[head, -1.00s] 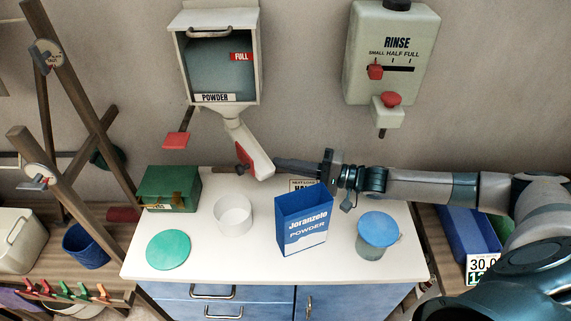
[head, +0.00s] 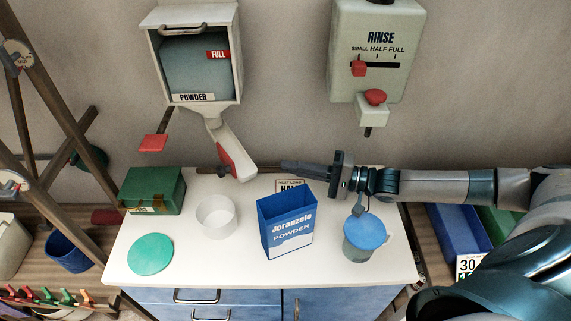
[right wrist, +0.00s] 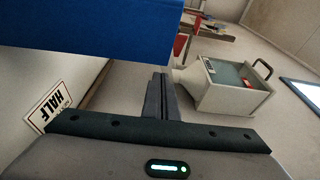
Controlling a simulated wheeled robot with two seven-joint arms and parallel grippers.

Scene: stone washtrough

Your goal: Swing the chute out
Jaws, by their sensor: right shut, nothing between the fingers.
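The chute (head: 232,152) is a white spout with a red edge. It hangs below the powder dispenser (head: 197,60) and slants down to the right over the back of the worktop. My right gripper (head: 287,165) reaches in from the right, level with the chute's lower end. Its fingers are shut and empty, with a gap between their tips and the chute. In the right wrist view the shut fingers (right wrist: 158,95) point toward the dispenser (right wrist: 228,88); the chute's end is hard to make out there. My left gripper is not in view.
A blue powder box (head: 286,225) stands just in front of my right gripper. A white cup (head: 217,216), green box (head: 153,190), green disc (head: 150,254) and blue-lidded jar (head: 364,238) share the worktop. The rinse dispenser (head: 375,50) hangs above my right arm.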

